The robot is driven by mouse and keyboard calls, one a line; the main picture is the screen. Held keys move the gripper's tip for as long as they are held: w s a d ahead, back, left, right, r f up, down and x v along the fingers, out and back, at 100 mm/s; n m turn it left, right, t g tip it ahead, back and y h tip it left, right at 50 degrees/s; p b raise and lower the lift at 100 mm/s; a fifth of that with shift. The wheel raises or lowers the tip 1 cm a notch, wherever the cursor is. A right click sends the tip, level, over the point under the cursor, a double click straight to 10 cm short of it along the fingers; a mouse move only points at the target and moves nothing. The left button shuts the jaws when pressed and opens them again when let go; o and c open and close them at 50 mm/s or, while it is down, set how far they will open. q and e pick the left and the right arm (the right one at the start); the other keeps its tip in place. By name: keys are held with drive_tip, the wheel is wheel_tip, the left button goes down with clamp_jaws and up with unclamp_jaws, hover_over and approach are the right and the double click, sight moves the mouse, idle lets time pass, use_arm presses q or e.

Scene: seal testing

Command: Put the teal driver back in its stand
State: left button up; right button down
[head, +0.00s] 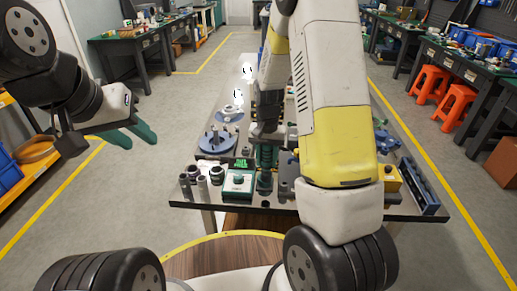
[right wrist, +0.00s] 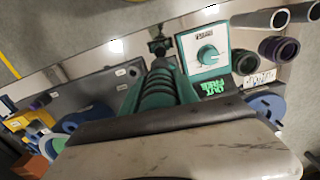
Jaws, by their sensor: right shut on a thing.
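My right gripper (head: 266,158) points down over the near part of the workbench. It is shut on the ribbed teal driver (right wrist: 158,88), whose handle shows between the green fingers in the right wrist view. The driver's lower end is hard to make out. A small dark upright fixture (head: 264,183), possibly the stand, is just in front of the gripper, beside the teal-edged box; I cannot tell whether the driver touches it. It also shows in the right wrist view (right wrist: 160,46). My left gripper (head: 128,136) is open and empty, left of the bench above the floor.
The teal-edged box with a knob (head: 238,182) stands left of the fixture. Several grey tubes (head: 198,184) stand at the bench's left corner. A blue disc assembly (head: 217,139) is behind them. A yellow box (head: 389,178) and a dark rail (head: 418,185) are on the right.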

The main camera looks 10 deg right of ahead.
drive_tip(key=m, duration=0.1)
drive_tip(key=w+m, duration=0.1)
drive_tip(key=m, duration=0.1)
drive_tip(key=w+m, duration=0.1)
drive_tip(key=m, duration=0.1)
drive_tip(key=shift+w+r, duration=0.1)
drive_tip(key=shift+r, duration=0.15)
drive_tip(key=shift+w+d+f+m, duration=0.1)
drive_tip(key=shift+w+f+m, duration=0.2)
drive_tip(key=shift+f+m, duration=0.5)
drive_tip(key=shift+w+f+m, duration=0.25)
drive_tip(key=shift+f+m, duration=0.15)
drive_tip(key=shift+m, duration=0.65)
drive_tip(key=shift+w+d+f+m, duration=0.1)
drive_tip(key=shift+w+f+m, duration=0.2)
drive_tip(key=shift+f+m, duration=0.5)
drive_tip(key=shift+f, duration=0.4)
drive_tip(key=shift+f, duration=0.75)
drive_tip(key=c, duration=0.8)
unclamp_jaws()
drive_tip(key=shift+c, duration=0.2)
wheel_tip(320, 180, up, 9)
